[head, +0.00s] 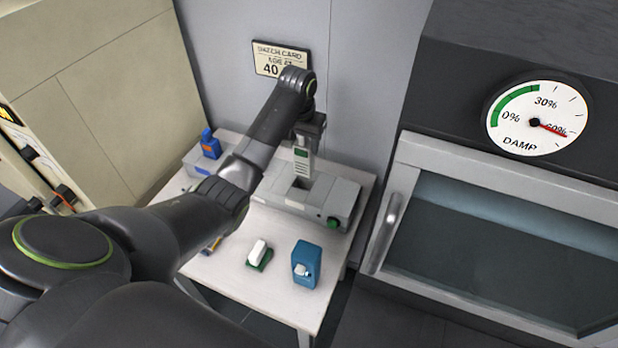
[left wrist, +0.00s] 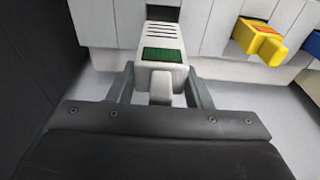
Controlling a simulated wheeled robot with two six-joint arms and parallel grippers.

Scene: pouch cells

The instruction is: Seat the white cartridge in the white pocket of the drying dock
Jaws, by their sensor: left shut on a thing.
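The white cartridge (head: 303,163) has dark vent lines and a green panel. It hangs upright from my left gripper (head: 307,132) above the right part of the grey drying dock (head: 338,198). A dark opening (head: 302,184), which looks like the pocket, is at its lower end. In the left wrist view the fingers of my left gripper (left wrist: 160,88) are on both sides of the handle of the cartridge (left wrist: 160,45). A dark slot (left wrist: 163,13) shows beyond its far end. I cannot tell whether the tip is inside. My right gripper is not in view.
A blue piece (head: 210,144) stands at the dock's left end; a yellow piece (left wrist: 262,40) sits beside the cartridge. A white block on a green base (head: 258,251) and a blue container (head: 306,264) stand on the front table. A damp gauge (head: 537,118) is right.

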